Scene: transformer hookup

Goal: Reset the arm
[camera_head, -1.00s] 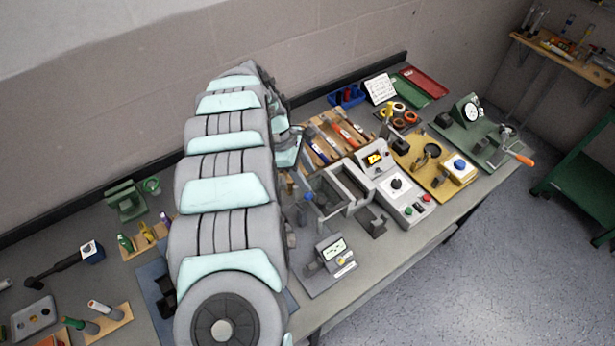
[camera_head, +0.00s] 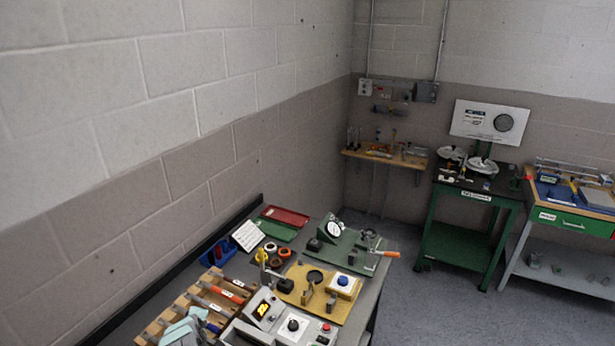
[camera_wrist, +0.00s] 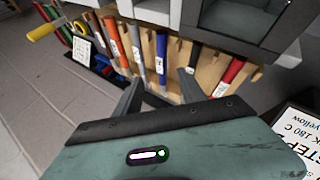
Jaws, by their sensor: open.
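My gripper (camera_wrist: 157,98) shows in the wrist view with its two dark fingers apart and nothing between them. It is over a wooden rack (camera_wrist: 205,62) of marker-like tools with orange, red, grey, blue and black bodies. I cannot tell how far the fingertips are from the rack. In the head view only a small pale teal part of my arm shows at the bottom edge, beside the same rack (camera_head: 163,318). The rest of my arm is out of that view.
The workbench holds a grey control box (camera_head: 290,325), a yellow fixture plate (camera_head: 318,300), a green plate with a dial gauge (camera_head: 352,247) and red and green trays (camera_head: 278,229). A block wall runs behind it. Open floor (camera_head: 425,305) separates it from a green cart (camera_head: 458,240).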

